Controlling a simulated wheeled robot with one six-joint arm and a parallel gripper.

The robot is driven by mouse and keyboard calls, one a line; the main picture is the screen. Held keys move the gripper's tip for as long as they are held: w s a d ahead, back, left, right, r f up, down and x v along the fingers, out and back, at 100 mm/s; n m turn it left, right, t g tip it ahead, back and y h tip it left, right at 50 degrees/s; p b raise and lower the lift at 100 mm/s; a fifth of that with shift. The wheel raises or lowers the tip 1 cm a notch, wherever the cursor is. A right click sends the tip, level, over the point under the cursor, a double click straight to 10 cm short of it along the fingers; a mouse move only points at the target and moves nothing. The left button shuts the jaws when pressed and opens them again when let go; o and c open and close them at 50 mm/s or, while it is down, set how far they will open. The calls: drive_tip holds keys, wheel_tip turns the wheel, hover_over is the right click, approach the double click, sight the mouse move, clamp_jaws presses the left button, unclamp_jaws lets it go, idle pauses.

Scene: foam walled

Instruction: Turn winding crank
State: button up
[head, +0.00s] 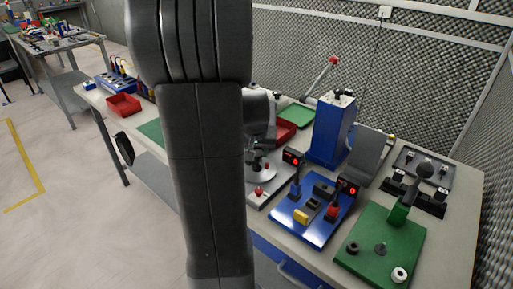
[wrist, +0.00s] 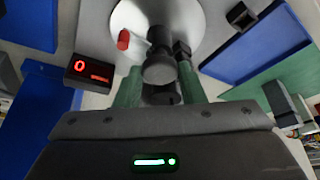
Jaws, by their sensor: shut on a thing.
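The winding crank (wrist: 158,70) shows in the wrist view as a dark round grip in front of a pale disc (wrist: 180,18). My gripper (wrist: 161,88) has its two greenish fingers on either side of this grip and is shut on it. A red knob (wrist: 123,39) sits on the left part of the disc. In the head view my gripper (head: 258,158) is partly hidden behind my arm, above the disc (head: 264,172). The crank's base is mostly hidden there.
A display box (wrist: 89,70) with red digits stands left of the disc. In the head view, a blue board (head: 318,229) with levers, a tall blue box (head: 331,130) and a green board (head: 375,268) stand to the right. A mesh wall (head: 430,70) rises behind the bench.

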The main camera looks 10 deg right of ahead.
drive_tip(key=shift+d+n+y+p, duration=0.1)
drive_tip(key=shift+n+y+p, duration=0.25)
drive_tip(key=shift+n, duration=0.65)
drive_tip(key=o, duration=1)
drive_tip(key=v, duration=1.4)
drive_tip(key=shift+s+f, duration=0.15)
